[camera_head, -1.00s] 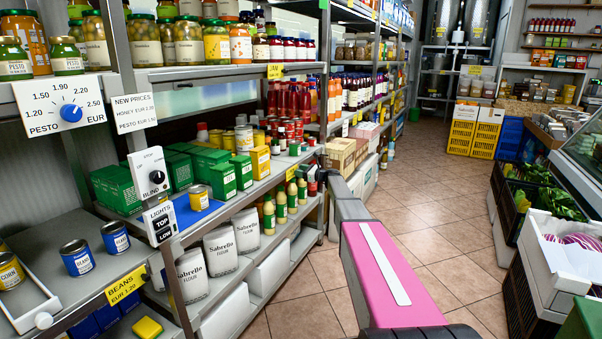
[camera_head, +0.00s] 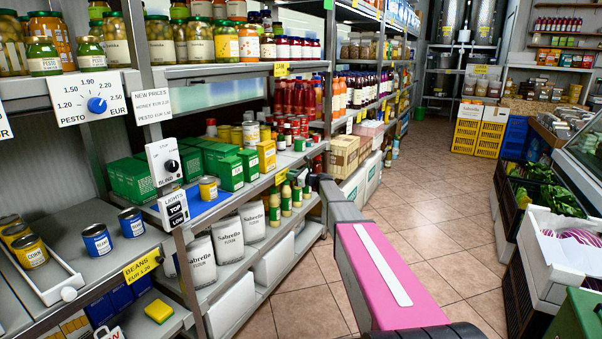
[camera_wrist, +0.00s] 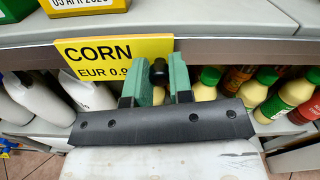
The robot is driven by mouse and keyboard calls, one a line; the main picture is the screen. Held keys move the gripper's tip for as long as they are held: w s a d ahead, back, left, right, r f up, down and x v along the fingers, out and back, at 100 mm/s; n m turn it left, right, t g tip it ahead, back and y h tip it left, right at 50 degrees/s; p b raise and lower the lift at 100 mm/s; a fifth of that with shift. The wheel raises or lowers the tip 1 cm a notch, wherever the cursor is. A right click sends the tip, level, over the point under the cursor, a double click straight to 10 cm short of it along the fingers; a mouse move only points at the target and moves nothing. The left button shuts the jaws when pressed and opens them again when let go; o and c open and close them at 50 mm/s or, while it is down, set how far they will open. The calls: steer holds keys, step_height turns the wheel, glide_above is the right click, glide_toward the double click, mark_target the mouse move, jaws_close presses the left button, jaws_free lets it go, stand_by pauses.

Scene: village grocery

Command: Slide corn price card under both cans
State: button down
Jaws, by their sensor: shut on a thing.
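The yellow corn price card (camera_wrist: 105,58) shows in the wrist view in front of the shelf edge, lettered CORN. In the head view a small yellow card (camera_head: 281,177) is at the middle shelf's edge, but my fingers are too small to make out. Yellow cans (camera_head: 30,250) stand in a white tray at lower left. Another yellow can (camera_head: 208,188) stands on a blue mat. Two blue cans (camera_head: 97,239) (camera_head: 131,222) stand beside the tray.
A beans price card (camera_head: 142,264) hangs on the lower shelf edge. Green boxes (camera_head: 130,180) fill the middle shelf near the blind dial (camera_head: 170,165). Flour bags (camera_head: 227,238) and bottles (camera_wrist: 205,85) stand below. The tiled aisle (camera_head: 430,215) is clear.

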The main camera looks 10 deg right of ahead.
steer(key=s+a, duration=1.2)
steer(key=s, duration=0.5)
steer(key=s+a, duration=1.3)
steer(key=s, duration=0.4)
steer(key=shift+s, duration=0.35)
steer(key=c, duration=1)
jaws_free()
steer(key=v, duration=1)
steer(key=shift+s+d, duration=0.2)
steer(key=shift+d, duration=0.05)
steer(key=shift+f, duration=0.1)
